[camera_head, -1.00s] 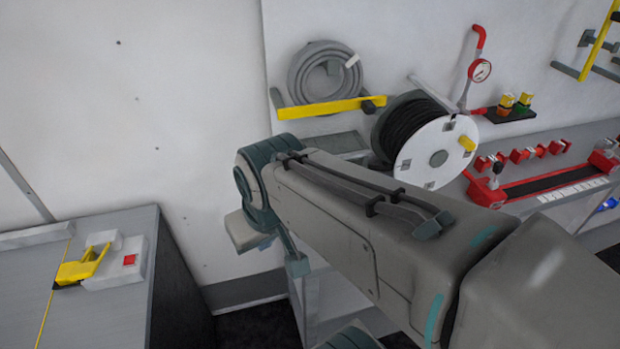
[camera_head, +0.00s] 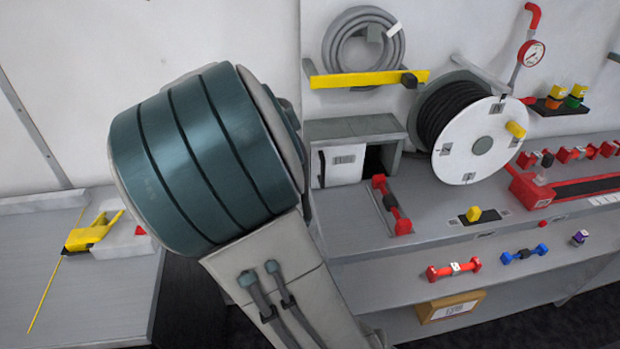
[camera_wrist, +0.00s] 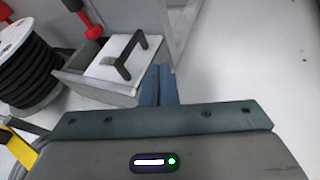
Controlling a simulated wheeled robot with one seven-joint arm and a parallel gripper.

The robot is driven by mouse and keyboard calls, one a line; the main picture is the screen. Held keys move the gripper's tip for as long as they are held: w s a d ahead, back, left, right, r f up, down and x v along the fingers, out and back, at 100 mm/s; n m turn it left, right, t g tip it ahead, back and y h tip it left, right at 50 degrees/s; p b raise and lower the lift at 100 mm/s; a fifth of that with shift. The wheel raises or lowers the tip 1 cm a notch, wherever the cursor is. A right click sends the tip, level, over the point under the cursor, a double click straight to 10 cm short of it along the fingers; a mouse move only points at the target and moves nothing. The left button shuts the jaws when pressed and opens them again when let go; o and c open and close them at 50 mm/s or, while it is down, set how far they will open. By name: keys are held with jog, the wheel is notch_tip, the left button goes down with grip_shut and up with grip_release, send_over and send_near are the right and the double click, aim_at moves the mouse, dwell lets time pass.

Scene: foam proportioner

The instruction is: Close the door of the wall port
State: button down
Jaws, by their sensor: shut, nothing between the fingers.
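The wall port is a grey box (camera_head: 355,127) against the wall, left of the hose reel in the head view. Its white door (camera_head: 343,165) bears a small label and covers the left part of the front. A dark gap shows to its right, so the door is not flush across the opening. In the wrist view the door (camera_wrist: 118,52) has a dark bar handle (camera_wrist: 127,57), beside the box's grey edge (camera_wrist: 98,86). My gripper (camera_wrist: 159,72) is shut and empty, its fingertips close to the box edge; contact cannot be told. My arm hides the gripper in the head view.
A red dumbbell-shaped part (camera_head: 391,205) lies on the bench just in front. A yellow device (camera_head: 92,232) sits on the left counter.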

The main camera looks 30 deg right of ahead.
jog(key=w+d+f, duration=0.2)
jog(key=d+f, duration=0.5)
jog(key=d, duration=0.2)
jog(key=shift+d+f, duration=0.15)
dwell(0.5)
